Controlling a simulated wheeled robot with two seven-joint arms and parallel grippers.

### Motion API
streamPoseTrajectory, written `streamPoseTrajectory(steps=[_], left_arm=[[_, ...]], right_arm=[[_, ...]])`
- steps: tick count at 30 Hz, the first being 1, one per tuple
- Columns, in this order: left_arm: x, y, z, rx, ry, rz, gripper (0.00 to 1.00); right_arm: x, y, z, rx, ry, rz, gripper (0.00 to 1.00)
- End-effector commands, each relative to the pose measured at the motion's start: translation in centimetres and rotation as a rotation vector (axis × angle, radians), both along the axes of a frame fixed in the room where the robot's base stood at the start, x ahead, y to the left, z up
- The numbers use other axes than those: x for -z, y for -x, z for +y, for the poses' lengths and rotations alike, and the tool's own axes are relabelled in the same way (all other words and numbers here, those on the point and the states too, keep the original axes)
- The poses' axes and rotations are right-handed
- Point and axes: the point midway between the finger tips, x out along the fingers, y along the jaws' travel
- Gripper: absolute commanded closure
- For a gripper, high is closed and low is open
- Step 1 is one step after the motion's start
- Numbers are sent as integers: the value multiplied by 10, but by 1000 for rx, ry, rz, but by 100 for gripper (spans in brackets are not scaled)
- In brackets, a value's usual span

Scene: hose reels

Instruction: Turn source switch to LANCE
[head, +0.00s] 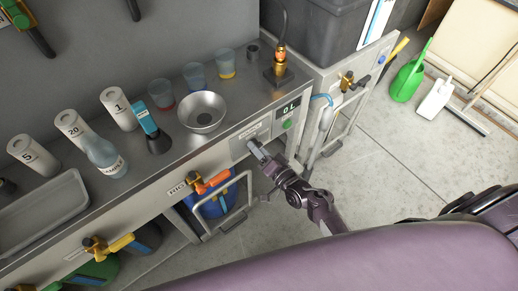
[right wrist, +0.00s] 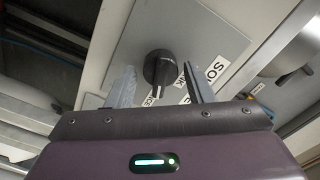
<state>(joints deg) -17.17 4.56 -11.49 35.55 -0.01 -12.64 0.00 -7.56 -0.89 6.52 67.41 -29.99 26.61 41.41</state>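The source switch (right wrist: 160,69) is a round black knob with a white pointer line on a light grey panel. In the right wrist view it sits between the two spread fingers of my right gripper (right wrist: 158,84), with gaps on both sides. My left gripper is not in view.
A steel bowl (head: 202,111), cups and white numbered cylinders (head: 118,108) stand on the counter above. An orange-handled valve (head: 212,182) and a metal frame (head: 222,209) are left of my right gripper. A grey cart (head: 345,75) stands to the right.

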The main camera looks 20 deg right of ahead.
Motion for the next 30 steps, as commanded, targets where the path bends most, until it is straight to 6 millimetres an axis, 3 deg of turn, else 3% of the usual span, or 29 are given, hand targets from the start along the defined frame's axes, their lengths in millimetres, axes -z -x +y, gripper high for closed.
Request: streamPoseTrajectory(steps=[11,24,30], left_arm=[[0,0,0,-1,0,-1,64],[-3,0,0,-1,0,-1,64],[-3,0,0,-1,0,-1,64]], right_arm=[[-1,2,-1,0,1,-2,45],[0,64,-23,0,2,-1,45],[-1,73,-27,0,1,-2,45]])
